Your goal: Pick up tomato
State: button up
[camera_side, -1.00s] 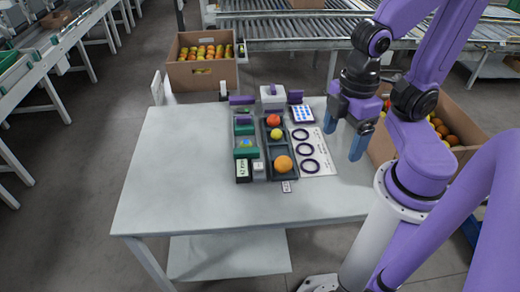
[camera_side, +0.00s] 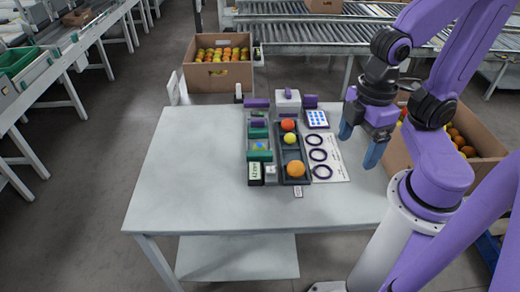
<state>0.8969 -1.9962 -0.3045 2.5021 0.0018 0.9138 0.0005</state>
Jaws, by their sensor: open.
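A red tomato (camera_side: 288,125) lies near the far end of a dark grey tray (camera_side: 291,155) on the table. A small yellow round fruit (camera_side: 289,139) sits just in front of it, and a larger orange fruit (camera_side: 295,169) lies at the tray's near end. My gripper (camera_side: 361,140) is open and empty, with its two blue fingers apart and pointing down. It is to the right of the tray, over the right side of the table and apart from the tomato. Its height above the table is hard to tell.
A white sheet with dark rings (camera_side: 334,170) lies between tray and gripper. A second tray with green items (camera_side: 260,156) stands left of the first. A white box (camera_side: 288,101) stands behind. The table's left half (camera_side: 190,170) is clear.

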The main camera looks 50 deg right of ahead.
jog(key=c, duration=0.6)
